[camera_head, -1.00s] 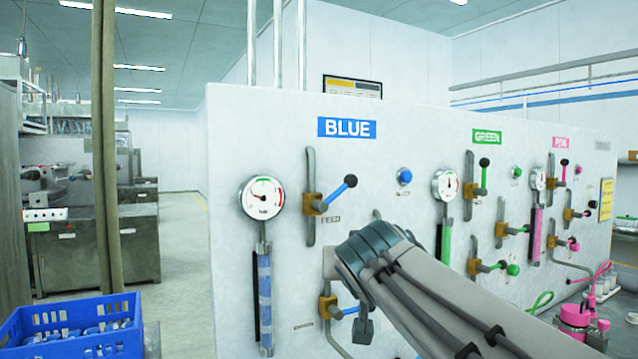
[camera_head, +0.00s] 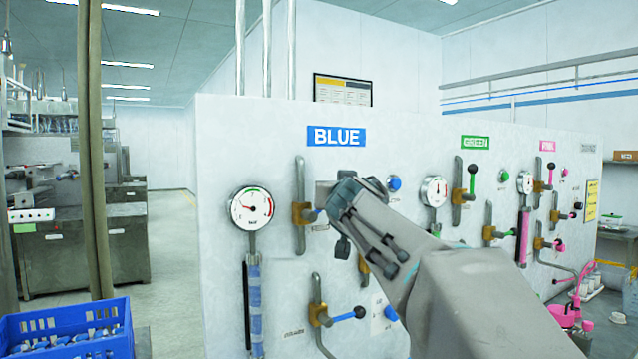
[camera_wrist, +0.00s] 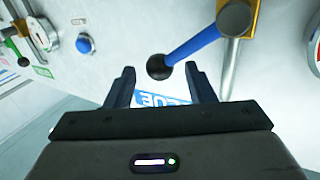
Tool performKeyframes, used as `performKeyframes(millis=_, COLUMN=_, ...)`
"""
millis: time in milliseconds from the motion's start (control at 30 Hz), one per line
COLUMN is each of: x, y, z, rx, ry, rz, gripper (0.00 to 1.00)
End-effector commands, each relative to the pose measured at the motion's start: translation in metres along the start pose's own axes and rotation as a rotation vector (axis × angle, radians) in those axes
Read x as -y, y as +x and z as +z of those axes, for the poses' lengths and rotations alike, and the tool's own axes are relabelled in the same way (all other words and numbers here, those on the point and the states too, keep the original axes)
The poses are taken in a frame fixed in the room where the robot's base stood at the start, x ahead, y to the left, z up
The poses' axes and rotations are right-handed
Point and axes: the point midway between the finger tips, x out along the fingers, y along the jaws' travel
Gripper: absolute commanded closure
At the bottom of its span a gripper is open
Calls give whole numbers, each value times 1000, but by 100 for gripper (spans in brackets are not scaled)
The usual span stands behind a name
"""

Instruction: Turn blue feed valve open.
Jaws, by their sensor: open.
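Under the BLUE sign (camera_head: 336,136) on the white panel are two valves with blue levers, an upper one (camera_head: 301,213) and a lower one (camera_head: 316,314). Their small labels are unreadable, so I cannot tell which is the feed valve. The lower lever points right, slightly up. My gripper (camera_wrist: 160,82) is in front of the upper valve and hides most of its lever in the head view. In the wrist view the blue lever (camera_wrist: 196,42) ends in a black ball (camera_wrist: 159,67). The open jaws flank the ball, with no visible grip on it.
A round gauge (camera_head: 251,208) is left of the valves, above a blue column (camera_head: 254,305). A blue button (camera_head: 394,183) is right of my gripper. Green and pink valve groups continue rightward. A blue crate (camera_head: 68,335) stands at lower left, beside open floor.

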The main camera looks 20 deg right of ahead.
Motion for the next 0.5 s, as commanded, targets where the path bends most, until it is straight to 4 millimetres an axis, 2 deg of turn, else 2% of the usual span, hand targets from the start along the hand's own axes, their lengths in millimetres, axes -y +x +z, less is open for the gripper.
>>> performKeyframes(millis=33, x=0, y=8, z=-1, rx=2, ry=0, rz=0, gripper=51)
performKeyframes(millis=200, x=0, y=24, z=-1, rx=0, ry=0, rz=1, gripper=51)
performKeyframes(millis=500, x=0, y=31, z=0, rx=0, ry=1, rz=0, gripper=51)
